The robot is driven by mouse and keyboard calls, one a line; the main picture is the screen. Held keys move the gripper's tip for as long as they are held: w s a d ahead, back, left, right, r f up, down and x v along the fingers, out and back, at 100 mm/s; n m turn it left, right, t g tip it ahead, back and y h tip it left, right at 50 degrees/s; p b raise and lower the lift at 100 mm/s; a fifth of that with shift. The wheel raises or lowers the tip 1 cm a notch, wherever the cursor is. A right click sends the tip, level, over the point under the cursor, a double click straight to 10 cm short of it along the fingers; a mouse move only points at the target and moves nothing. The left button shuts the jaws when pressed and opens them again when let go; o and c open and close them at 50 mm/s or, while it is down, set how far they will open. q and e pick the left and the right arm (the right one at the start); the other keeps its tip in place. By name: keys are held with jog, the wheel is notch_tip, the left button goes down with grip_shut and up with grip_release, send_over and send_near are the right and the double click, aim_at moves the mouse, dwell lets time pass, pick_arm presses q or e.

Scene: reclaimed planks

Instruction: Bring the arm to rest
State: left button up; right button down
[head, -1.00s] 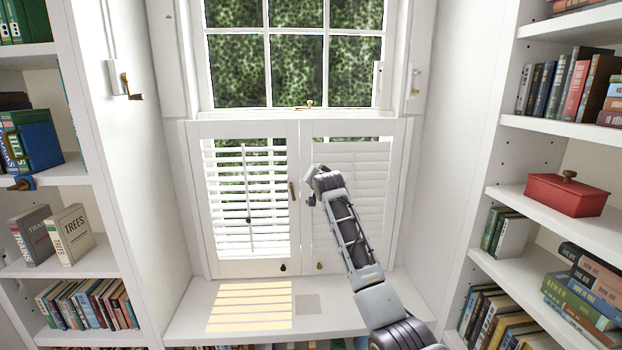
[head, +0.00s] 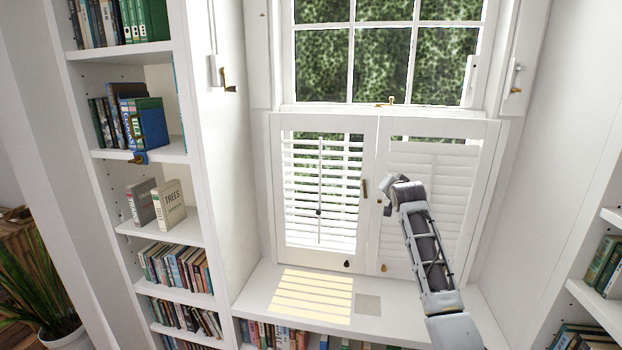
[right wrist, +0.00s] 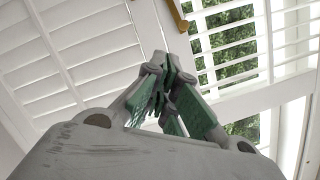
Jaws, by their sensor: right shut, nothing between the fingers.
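My right arm (head: 428,240) reaches up from the lower right in the head view. My right gripper (head: 387,207) is at its end, small and partly turned away, in front of the right shutter (head: 430,178). In the right wrist view the green-padded fingers of the right gripper (right wrist: 172,72) are together with nothing between them. The shutters show behind them there. My left gripper is in neither view.
The left shutter (head: 320,190) has open slats; the right one's slats look closed. A brass handle (head: 364,189) is at their meeting edge, close to my gripper. Below is a white window seat (head: 380,325). Bookshelves (head: 180,158) flank the window; a plant (head: 40,290) stands lower left.

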jog(key=s+a+f+n+g, duration=0.2)
jog(key=s+f+n+g, duration=0.1)
jog(key=s+f, duration=1)
jog(key=s+a+f+n+g, duration=0.1)
jog(key=s+f+n+g, duration=0.15)
jog(key=s+f, duration=1)
jog(key=s+a+f+n+g+y, duration=0.1)
jog(key=s+a+f+n+g, duration=0.3)
jog(key=s, duration=1.1)
jog(key=s+d+f+n+g+y, duration=0.15)
jog(key=s+f, duration=0.55)
jog(key=s, duration=0.8)
notch_tip(320, 180, down, 32)
jog(key=s+g, duration=0.2)
jog(key=s, duration=0.1)
jog(key=s+d+f+g+h, duration=0.1)
jog(key=s+d+f, duration=0.2)
jog(key=s+f, duration=1.7)
jog(key=shift+s+d+f+m, duration=0.15)
jog(key=shift+s+f+m, duration=0.2)
jog(key=shift+s, duration=0.8)
